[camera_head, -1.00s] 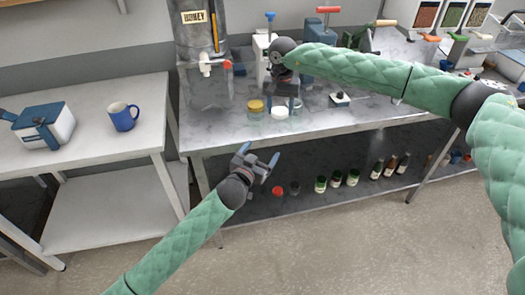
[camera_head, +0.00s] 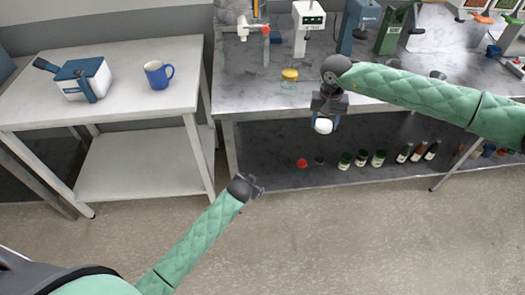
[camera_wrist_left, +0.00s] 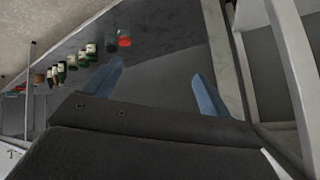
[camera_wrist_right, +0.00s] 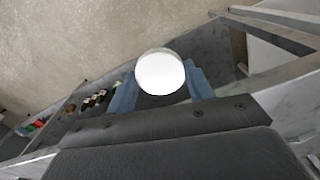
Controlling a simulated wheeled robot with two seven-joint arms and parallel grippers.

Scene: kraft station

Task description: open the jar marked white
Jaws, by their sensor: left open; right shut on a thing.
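The jar with the white lid (camera_head: 323,126) is held in my right gripper (camera_head: 326,115), in front of the back table's front edge and off its top. The right wrist view shows the round white lid (camera_wrist_right: 161,73) between the two blue fingers; the jar's body is hidden behind it. My left gripper (camera_head: 250,188) is lower and to the left, in front of the table, apart from the jar. In the left wrist view its fingers (camera_wrist_left: 160,88) are spread with nothing between them.
A yellow-lidded jar (camera_head: 289,77) stands on the marble table top (camera_head: 250,90). Several bottles and a red-capped jar (camera_head: 302,163) stand on the lower shelf. A side table (camera_head: 130,110) on the left bears a blue mug (camera_head: 158,75) and a white-and-blue box (camera_head: 82,77). The floor in front is clear.

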